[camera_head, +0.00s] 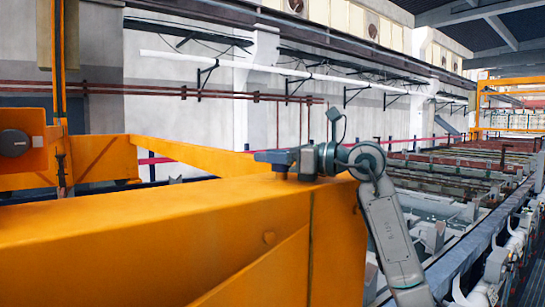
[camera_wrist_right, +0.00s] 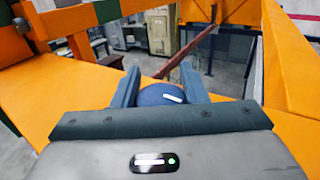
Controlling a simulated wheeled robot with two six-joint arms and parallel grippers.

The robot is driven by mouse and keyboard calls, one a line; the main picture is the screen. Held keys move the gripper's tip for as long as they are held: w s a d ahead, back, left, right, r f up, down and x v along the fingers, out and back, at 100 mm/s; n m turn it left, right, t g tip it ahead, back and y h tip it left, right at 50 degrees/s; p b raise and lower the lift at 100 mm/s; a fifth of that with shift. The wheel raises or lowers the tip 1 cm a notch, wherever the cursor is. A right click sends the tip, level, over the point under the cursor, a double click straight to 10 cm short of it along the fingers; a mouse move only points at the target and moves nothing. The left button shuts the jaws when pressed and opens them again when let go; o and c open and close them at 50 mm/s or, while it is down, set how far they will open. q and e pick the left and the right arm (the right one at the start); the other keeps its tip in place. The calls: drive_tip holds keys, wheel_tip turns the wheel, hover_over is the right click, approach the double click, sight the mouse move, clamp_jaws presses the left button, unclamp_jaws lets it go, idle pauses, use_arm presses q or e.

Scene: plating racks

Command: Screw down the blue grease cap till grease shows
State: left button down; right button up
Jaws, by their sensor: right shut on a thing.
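My right gripper (camera_head: 272,157) lies level just above the top of a large orange beam (camera_head: 240,210), its fingers pointing left in the head view. In the right wrist view, the two dark fingers of the gripper (camera_wrist_right: 160,84) are closed on the sides of the round blue grease cap (camera_wrist_right: 155,97). A short white mark on the cap's top points toward the right finger. The cap's lower part is hidden by the gripper body. In the head view the cap is mostly hidden by the fingers. My left gripper is in neither view.
An orange cross beam (camera_head: 190,155) runs behind the gripper, and an orange post (camera_head: 58,70) stands at the left. Long rows of tanks (camera_head: 450,165) stretch away at the right. The air above the beam around the gripper is clear.

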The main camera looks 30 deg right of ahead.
drive_tip(key=m+t+h, duration=0.1)
drive_tip(key=h, duration=0.1)
drive_tip(key=m+h, duration=0.1)
drive_tip(key=h, duration=0.1)
drive_tip(key=m+t+h, duration=0.1)
drive_tip(key=m, duration=0.1)
drive_tip(key=shift+w+d+t+h, duration=0.15)
drive_tip(key=shift+d+t+h, duration=0.15)
drive_tip(key=shift+h, duration=0.1)
drive_tip(key=shift+d+m+t+h, duration=0.15)
drive_tip(key=shift+m+h, duration=0.55)
drive_tip(key=shift+h, duration=0.35)
drive_tip(key=shift+d+m+t+h, duration=0.15)
drive_tip(key=shift+m+h, duration=0.55)
drive_tip(key=shift+h, duration=0.35)
drive_tip(key=o, duration=1)
